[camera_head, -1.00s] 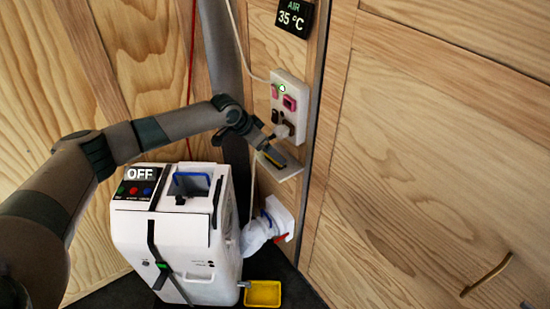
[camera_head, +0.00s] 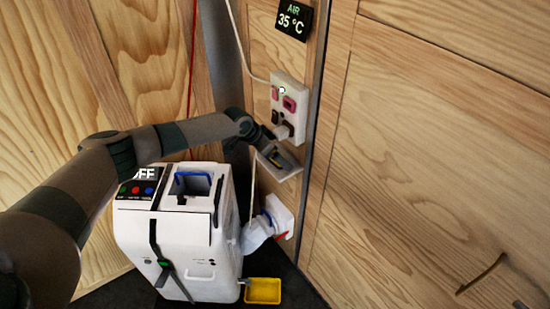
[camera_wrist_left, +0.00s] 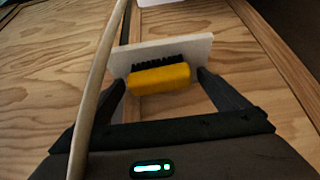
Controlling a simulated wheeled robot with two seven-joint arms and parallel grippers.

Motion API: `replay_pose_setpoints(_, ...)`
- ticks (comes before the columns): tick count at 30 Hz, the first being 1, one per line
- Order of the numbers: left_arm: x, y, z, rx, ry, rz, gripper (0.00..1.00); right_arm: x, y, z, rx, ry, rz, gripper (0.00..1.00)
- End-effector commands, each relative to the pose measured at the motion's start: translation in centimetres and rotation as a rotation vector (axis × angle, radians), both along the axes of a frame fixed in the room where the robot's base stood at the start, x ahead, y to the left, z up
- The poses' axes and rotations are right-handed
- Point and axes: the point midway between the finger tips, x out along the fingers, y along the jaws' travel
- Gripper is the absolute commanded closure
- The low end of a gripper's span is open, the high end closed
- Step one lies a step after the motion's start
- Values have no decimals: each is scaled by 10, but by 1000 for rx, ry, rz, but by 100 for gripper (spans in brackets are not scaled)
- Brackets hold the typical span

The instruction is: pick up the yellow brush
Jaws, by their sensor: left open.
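The yellow brush (camera_wrist_left: 160,78) has a yellow block body and dark bristles. In the left wrist view it lies on a small white shelf (camera_wrist_left: 193,47), bristles facing away from me. My left gripper (camera_wrist_left: 163,84) is open, with one dark finger on each side of the brush's near part. I cannot tell whether the fingers touch it. In the head view my left gripper (camera_head: 273,158) is at the small shelf (camera_head: 290,173) under the wall socket, and the brush is mostly hidden there. My right gripper is not in view.
A white machine (camera_head: 185,235) marked OFF stands below my left arm. A socket panel (camera_head: 289,105) with plugs is just above the shelf. A pale cable (camera_wrist_left: 100,85) runs close beside the gripper. A yellow tray (camera_head: 263,291) is on the floor.

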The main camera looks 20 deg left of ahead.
Motion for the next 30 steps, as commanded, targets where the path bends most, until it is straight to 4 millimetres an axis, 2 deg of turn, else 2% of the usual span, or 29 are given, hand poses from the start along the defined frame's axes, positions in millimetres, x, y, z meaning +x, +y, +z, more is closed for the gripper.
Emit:
replay_pose_setpoints(4, 0, 0, 0, 0, 0, 0, 9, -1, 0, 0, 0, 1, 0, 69)
replay_pose_setpoints(9, 0, 0, 0, 0, 0, 0, 49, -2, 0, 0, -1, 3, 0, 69)
replay_pose_setpoints(10, 0, 0, 0, 0, 0, 0, 51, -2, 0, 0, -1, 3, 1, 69)
replay_pose_setpoints(23, 0, 0, 6, -1, 0, 1, 51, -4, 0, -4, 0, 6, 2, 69)
replay_pose_setpoints(30, 1, 0, 31, -1, -4, 0, 51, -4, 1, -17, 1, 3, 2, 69)
